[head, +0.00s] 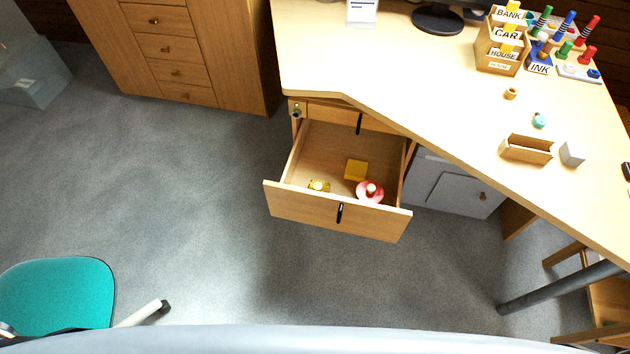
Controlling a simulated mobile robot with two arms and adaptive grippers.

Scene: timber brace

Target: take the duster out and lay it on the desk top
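The desk drawer (338,214) is pulled open below the desk top (405,72). Inside it lie a yellow square block-like item (356,169), a pink round item (369,191) with a pale knob, and a small yellow item (318,185) near the front left. The yellow square item looks most like a folded duster, but I cannot tell for sure. The pink item lies just in front of it, and the drawer front partly hides the pink item and the small yellow one. Neither of my grippers is in view.
On the desk stand a labelled wooden organiser (500,48), a monitor base (437,19), a small wooden box (526,149), a grey block (572,154) and a teal item (539,121). The desk's left-middle part is clear. A teal chair (58,295) stands at lower left.

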